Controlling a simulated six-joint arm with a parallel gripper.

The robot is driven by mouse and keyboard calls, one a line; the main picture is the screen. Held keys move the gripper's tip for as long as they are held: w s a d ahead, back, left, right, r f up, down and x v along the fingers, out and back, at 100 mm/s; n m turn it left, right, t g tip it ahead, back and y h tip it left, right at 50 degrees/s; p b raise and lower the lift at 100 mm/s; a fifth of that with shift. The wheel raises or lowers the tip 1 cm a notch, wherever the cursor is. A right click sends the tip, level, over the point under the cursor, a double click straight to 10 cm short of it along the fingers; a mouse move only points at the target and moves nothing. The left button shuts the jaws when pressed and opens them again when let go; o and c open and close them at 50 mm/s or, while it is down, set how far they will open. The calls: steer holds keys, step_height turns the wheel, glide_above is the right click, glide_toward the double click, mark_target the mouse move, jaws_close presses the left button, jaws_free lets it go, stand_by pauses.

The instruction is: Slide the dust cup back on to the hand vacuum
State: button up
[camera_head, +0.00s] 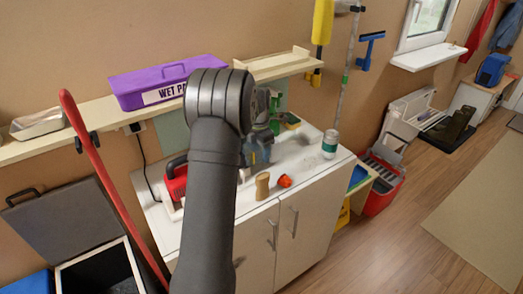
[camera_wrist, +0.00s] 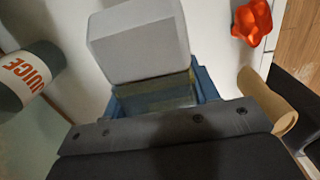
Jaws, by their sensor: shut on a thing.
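The hand vacuum (camera_head: 176,182), with a red body, sits on the white counter at the left, partly hidden by my arm. In the wrist view, a pale grey, boxy piece with a cloudy see-through section, which looks like the dust cup (camera_wrist: 140,42), is between the blue jaws of my gripper (camera_wrist: 158,95). My gripper is shut on it. In the head view my gripper (camera_head: 258,150) is over the counter, right of the vacuum, and the cup is mostly hidden behind it. The vacuum does not show in the wrist view.
A shelf behind bears a purple box (camera_head: 165,82). A red pole (camera_head: 105,180) leans at left.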

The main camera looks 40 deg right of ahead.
mark_target(252, 147)
steer(key=shift+a, duration=1.65)
steer(key=o, duration=1.1)
steer(key=r, duration=1.7)
steer(key=shift+a+r, duration=0.2)
steer(key=shift+a, duration=0.1)
steer(key=shift+f, duration=0.15)
steer(key=f, duration=1.7)
steer(key=shift+d, duration=0.3)
steer(key=shift+f, duration=0.1)
